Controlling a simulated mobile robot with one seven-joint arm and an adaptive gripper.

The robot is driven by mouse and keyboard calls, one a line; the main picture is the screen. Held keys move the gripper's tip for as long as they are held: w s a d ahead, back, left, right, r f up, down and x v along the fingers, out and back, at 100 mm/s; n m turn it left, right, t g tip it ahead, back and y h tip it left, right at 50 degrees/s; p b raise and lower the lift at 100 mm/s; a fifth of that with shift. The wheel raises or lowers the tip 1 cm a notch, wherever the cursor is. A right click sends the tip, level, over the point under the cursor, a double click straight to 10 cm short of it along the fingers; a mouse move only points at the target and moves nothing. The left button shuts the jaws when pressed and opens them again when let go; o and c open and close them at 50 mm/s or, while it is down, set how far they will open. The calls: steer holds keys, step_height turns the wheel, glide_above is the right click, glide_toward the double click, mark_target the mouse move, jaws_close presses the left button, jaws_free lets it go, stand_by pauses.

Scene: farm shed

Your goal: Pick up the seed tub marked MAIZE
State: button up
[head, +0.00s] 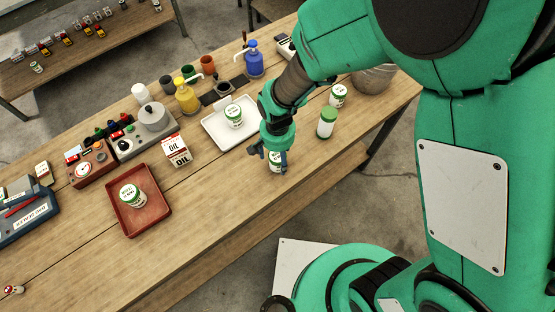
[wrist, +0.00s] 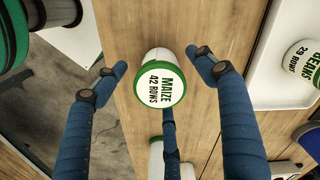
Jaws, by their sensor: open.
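The seed tub marked MAIZE, 42 ROWS (wrist: 160,82) is white with a green-rimmed lid and stands upright on the bench. In the wrist view it is between the blue fingers of my gripper (wrist: 159,62), with visible gaps to the left and right fingers; a third finger is just below its lid. In the head view my gripper (head: 271,160) is low over the bench's front part, around the tub (head: 276,160), which the fingers partly hide. My gripper is open. I cannot tell whether the third finger touches the tub.
A tub marked BEANS (wrist: 304,62) is on a white tray (head: 214,133). A green-capped container (head: 327,123) and another tub (head: 339,96) stand to the right. A red tray (head: 155,219) holds a tub at left. Bare bench lies left of my gripper.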

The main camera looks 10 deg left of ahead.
stand_by(0.3)
steer(key=c, duration=1.4)
steer(key=shift+o, duration=0.2)
steer(key=shift+r, duration=0.1)
steer(key=shift+r, duration=0.5)
steer(key=r, duration=0.1)
steer(key=r+p, duration=0.1)
steer(key=shift+s+d+r, duration=0.15)
steer(key=shift+s+r, duration=0.15)
steer(key=s+d+r+p, duration=0.1)
steer(key=s+d, duration=0.7)
steer(key=s, duration=0.5)
steer(key=shift+d, duration=0.15)
steer(key=shift+r, duration=0.1)
